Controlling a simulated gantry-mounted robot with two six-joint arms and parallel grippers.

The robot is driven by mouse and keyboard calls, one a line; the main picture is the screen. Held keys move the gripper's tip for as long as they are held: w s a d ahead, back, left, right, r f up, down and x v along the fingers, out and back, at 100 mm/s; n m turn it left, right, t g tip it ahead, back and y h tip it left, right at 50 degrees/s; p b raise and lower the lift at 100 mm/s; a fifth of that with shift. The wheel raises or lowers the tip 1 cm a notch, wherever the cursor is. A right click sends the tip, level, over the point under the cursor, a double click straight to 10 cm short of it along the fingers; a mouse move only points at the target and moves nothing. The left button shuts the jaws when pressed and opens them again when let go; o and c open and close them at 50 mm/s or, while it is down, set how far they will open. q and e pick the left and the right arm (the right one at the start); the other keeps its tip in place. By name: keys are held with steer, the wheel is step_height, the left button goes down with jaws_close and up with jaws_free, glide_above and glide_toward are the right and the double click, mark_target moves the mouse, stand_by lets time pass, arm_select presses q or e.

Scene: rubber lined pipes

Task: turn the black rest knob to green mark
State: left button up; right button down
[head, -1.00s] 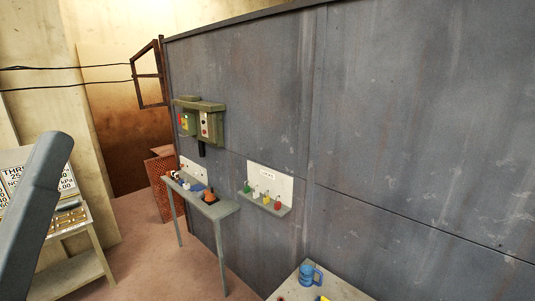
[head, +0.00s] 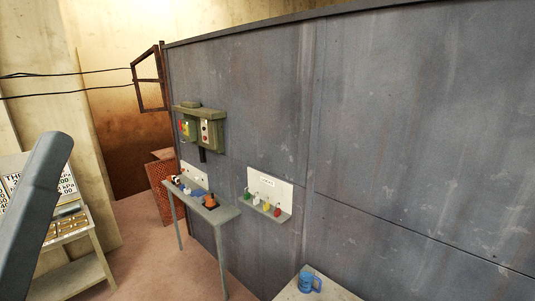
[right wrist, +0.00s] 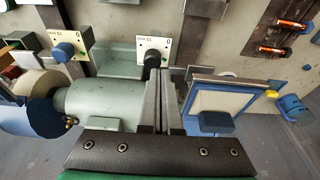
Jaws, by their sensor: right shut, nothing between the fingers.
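In the right wrist view, a black knob (right wrist: 152,59) sits on a pale plate (right wrist: 146,44) with small print and a bit of green at its lower right. Which way the knob points is too small to tell. My right gripper (right wrist: 162,75) is shut and empty. In the picture its fingertips lie just below and right of the black knob; whether they touch it I cannot tell. A similar plate with a blue knob (right wrist: 64,51) is to the left. My left gripper is in neither current view.
A grey-green cylinder (right wrist: 100,101) lies left of the fingers and a blue-framed panel (right wrist: 217,103) right of them. In the head view, a narrow table (head: 226,214) and small shelf (head: 283,217) stand against the grey wall. A blue mug (head: 307,283) is at the bottom.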

step_height(320, 180, down, 7)
steer(key=b, duration=0.6)
steer(key=shift+b, duration=0.35)
steer(key=shift+w+d+b, duration=0.15)
steer(key=shift+d+b, duration=0.1)
steer(key=shift+b, duration=0.1)
steer(key=shift+s+d+r+p, duration=0.1)
steer(key=shift+s+d+p, duration=0.1)
steer(key=shift+s+p, duration=0.15)
steer(key=shift+s+d, duration=0.4)
steer(key=shift+d, duration=0.15)
stand_by(0.5)
